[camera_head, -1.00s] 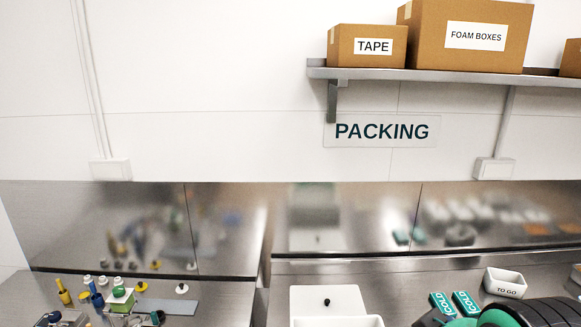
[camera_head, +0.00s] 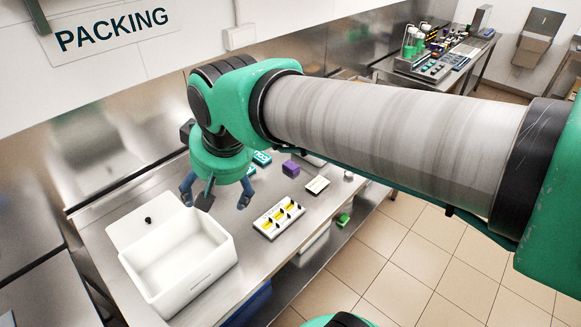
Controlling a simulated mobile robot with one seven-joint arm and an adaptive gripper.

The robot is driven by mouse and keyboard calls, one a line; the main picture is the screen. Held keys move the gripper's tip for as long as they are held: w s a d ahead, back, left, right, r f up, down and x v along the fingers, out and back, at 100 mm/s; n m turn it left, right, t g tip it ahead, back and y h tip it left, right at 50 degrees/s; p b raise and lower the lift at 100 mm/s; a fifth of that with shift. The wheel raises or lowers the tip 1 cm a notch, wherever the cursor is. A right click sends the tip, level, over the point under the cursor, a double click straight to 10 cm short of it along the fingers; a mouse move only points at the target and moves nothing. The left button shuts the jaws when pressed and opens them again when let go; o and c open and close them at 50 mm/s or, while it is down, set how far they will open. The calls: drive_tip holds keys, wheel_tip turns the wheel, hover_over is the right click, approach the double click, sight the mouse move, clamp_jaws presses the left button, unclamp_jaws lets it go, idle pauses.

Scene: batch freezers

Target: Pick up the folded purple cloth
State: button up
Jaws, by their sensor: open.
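The folded purple cloth (camera_head: 290,168) shows as a small, dark purple, block-like shape on the steel packing bench, right of my gripper. My gripper (camera_head: 214,203) points down over the bench with its fingers spread apart and nothing visible between them. It is left of the cloth and clear of it, behind the white foam box. No part of my arm covers the cloth.
An open white foam box (camera_head: 222,262) stands on the bench at left, beside a white lid (camera_head: 128,228). A white tray with yellow inserts (camera_head: 280,218) lies in front of the cloth. Teal cold packs (camera_head: 261,157) and a small white container (camera_head: 317,186) are nearby.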

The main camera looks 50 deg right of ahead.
drive_tip(key=w+d+m+g+p, duration=0.2)
drive_tip(key=w+d+m+p, duration=0.15)
drive_tip(key=w+d, duration=0.95)
drive_tip(key=m+g+p, duration=0.3)
drive_tip(key=m+p, duration=0.3)
drive_tip(key=m, duration=0.6)
hover_over(291, 165)
wheel_tip(291, 165, down, 31)
drive_tip(key=shift+w+d, duration=0.15)
drive_tip(key=shift+f, duration=0.15)
drive_tip(key=shift+f, duration=4.1)
drive_tip(key=shift+f, duration=0.1)
